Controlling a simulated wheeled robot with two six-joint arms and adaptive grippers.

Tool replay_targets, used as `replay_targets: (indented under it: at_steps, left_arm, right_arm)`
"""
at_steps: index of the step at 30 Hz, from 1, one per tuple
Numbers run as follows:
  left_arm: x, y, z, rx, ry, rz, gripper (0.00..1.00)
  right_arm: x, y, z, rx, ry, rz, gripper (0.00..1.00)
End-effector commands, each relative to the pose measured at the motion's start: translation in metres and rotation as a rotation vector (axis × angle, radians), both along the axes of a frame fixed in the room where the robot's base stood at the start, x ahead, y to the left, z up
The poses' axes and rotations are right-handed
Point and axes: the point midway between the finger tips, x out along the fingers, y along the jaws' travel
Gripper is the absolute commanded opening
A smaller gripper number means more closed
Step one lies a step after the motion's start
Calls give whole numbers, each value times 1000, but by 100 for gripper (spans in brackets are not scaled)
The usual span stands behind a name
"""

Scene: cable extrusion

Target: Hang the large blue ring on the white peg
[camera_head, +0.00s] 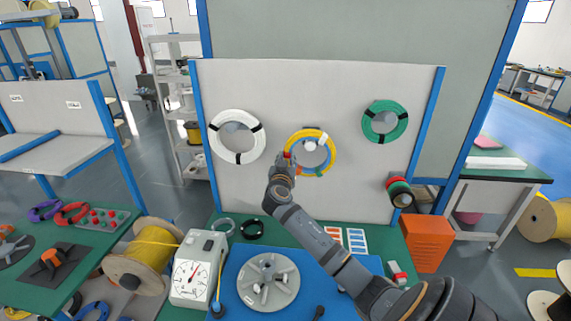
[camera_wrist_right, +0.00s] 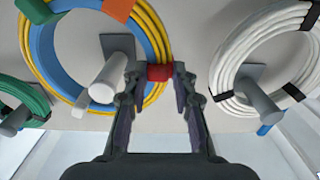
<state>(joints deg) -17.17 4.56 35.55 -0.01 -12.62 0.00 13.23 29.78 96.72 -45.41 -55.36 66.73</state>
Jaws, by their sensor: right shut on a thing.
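The large blue ring (camera_wrist_right: 148,32) has coloured bands, including red, orange, green and white. My right gripper (camera_wrist_right: 160,73) is shut on the ring at its red band. In the head view, my right gripper (camera_head: 286,161) is at the left side of the ring, in front of the upright board. The white peg (camera_wrist_right: 108,80) shows inside the ring's opening and points outward. The white peg also shows in the head view (camera_head: 309,147). I cannot tell whether the ring touches the peg. My left gripper is out of view.
A white coil (camera_head: 237,157) hangs left and a green coil (camera_head: 370,133) hangs upper right on the grey board (camera_head: 270,90). A gauge box (camera_head: 192,284) and a grey reel (camera_head: 268,300) stand on the bench.

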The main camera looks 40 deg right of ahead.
Motion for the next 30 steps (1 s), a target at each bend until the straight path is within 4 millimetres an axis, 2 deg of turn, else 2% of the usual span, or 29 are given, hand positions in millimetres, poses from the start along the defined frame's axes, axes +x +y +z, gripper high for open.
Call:
replay_targets:
  at_steps: [12, 18, 30]
  left_arm:
    - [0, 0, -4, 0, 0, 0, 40]
    - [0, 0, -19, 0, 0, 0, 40]
    - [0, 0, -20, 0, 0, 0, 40]
  right_arm:
    - [25, -30, 1, -3, -1, -1, 0]
    - [25, -29, -10, -3, -1, 0, 0]
    - [24, -29, -10, -3, -1, 0, 0]
